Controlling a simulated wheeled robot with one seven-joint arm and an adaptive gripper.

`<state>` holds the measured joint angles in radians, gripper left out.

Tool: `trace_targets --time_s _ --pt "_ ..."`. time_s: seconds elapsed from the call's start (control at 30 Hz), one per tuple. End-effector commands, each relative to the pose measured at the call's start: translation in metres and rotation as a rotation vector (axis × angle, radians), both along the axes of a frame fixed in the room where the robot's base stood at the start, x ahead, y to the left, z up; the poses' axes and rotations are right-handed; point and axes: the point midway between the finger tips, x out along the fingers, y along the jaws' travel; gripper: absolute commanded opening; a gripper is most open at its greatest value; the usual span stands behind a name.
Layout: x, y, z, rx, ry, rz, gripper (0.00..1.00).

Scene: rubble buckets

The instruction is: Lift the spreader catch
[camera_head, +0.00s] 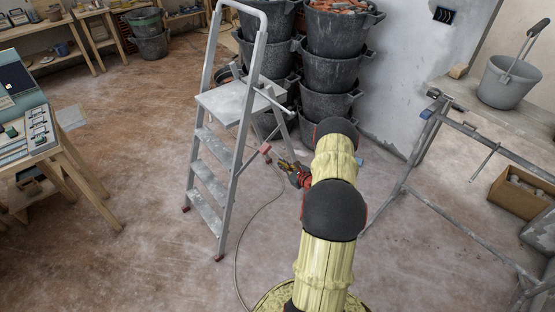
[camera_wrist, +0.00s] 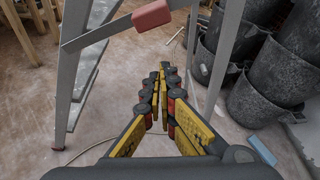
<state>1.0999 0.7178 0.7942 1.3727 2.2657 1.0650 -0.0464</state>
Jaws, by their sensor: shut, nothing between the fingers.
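A grey stepladder (camera_head: 225,115) stands upright with its legs spread. The spreader catch, a small red block, sits on the ladder's side bar in the head view (camera_head: 265,149) and near the top of the wrist view (camera_wrist: 152,15). The thin grey spreader bar (camera_wrist: 97,34) runs to it from the left leg. My gripper (camera_head: 284,164) is just right of and below the catch in the head view. In the wrist view its yellow and black fingers (camera_wrist: 160,76) are closed together and empty, below the catch in the picture and apart from it.
Stacked black buckets (camera_head: 330,70) of rubble stand behind the ladder, close on the right in the wrist view (camera_wrist: 265,85). A grey metal trestle (camera_head: 425,135) stands right, a wooden workbench (camera_head: 70,150) left. A cable (camera_head: 252,215) lies on the open floor.

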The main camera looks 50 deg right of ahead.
Motion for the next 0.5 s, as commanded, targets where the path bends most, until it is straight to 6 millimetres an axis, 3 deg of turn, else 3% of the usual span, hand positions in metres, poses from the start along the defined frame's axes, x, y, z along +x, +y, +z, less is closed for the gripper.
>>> trace_targets --time_s 0.2,0.5 --pt "-0.020 0.009 0.007 0.001 0.001 -0.001 0.00" --pt "-0.023 0.010 0.007 0.001 0.000 0.000 0.00"
